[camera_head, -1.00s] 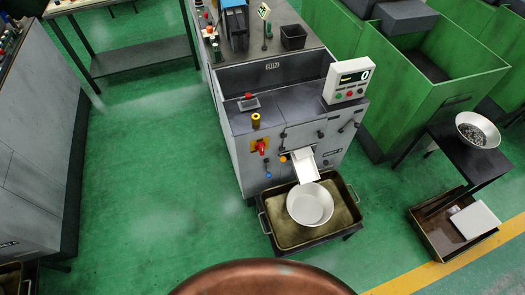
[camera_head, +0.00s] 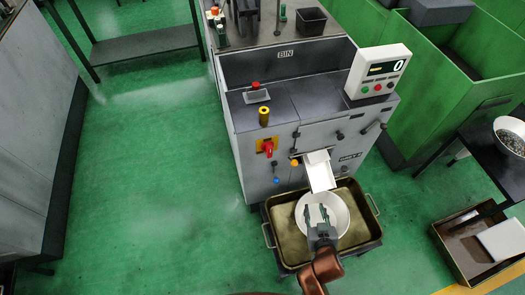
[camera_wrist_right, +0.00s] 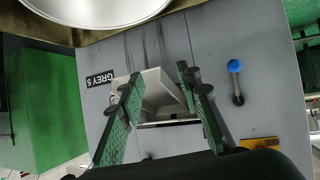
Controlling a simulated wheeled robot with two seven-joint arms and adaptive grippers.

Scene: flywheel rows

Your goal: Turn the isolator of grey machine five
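The grey machine (camera_head: 325,138) stands in the middle of the head view, and its label in the right wrist view reads GREY 5 (camera_wrist_right: 99,79). Its isolator is a red handle on a yellow plate (camera_head: 268,147), on the left of the front panel. In the right wrist view only part of a yellow plate (camera_wrist_right: 258,143) shows at the lower right; the red handle is hidden there. My right gripper (camera_head: 318,213) is open and empty, over the white bowl in front of the machine, right of and below the isolator. My left gripper is out of view.
The white chute (camera_head: 319,172) sticks out above the bowl (camera_head: 338,207), which stands in a brown tray (camera_head: 290,255). A blue knob (camera_wrist_right: 235,66) is beside the chute. Green machines stand at the right. The green floor (camera_head: 150,190) at the left is clear.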

